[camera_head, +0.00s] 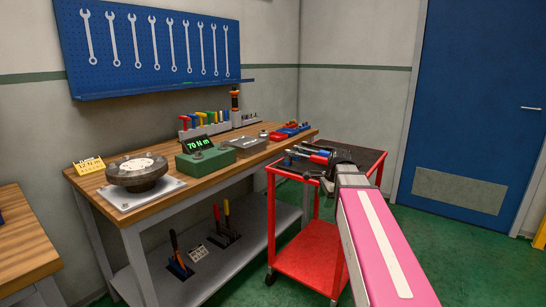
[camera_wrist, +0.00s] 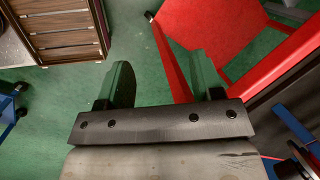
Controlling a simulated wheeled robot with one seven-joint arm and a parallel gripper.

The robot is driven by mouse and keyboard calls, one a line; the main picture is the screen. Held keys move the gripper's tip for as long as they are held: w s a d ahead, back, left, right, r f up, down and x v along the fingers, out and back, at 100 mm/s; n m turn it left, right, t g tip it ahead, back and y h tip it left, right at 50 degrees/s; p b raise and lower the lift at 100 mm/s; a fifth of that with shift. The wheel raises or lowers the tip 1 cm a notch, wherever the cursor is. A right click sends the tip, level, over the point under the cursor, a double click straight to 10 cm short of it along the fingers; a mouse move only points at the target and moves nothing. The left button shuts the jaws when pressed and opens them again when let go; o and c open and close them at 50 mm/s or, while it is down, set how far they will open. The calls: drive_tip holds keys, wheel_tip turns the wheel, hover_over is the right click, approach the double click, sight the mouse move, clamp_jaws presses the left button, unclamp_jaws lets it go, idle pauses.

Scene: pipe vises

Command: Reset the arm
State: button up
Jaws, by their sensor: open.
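My gripper (camera_wrist: 162,78) shows in the wrist view with its two fingers well apart. Nothing is between them except a view of the green floor and part of the red cart behind. In the head view my pink arm reaches from the lower right toward the red cart (camera_head: 308,250). Its far end is near the cart's top, and the fingers there are too small to make out clearly.
A wooden workbench (camera_head: 88,186) stands left of the cart, bearing a dark round device (camera_head: 137,172) and a green box (camera_head: 205,160) with a "70 N m" display. A blue door (camera_head: 480,100) is at the right. Green floor is open before it.

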drive_tip(key=s+a+f+n+h, duration=0.1)
drive_tip(key=s+f+n, duration=0.6)
drive_tip(key=f, duration=0.4)
drive_tip(key=s+f+n+g+h, duration=0.1)
drive_tip(key=s+f+n, duration=0.6)
drive_tip(key=f, duration=0.4)
drive_tip(key=shift+s+a+f+n+g, duration=0.15)
drive_tip(key=shift+s+a+n+g, duration=0.2)
drive_tip(key=shift+n, duration=0.55)
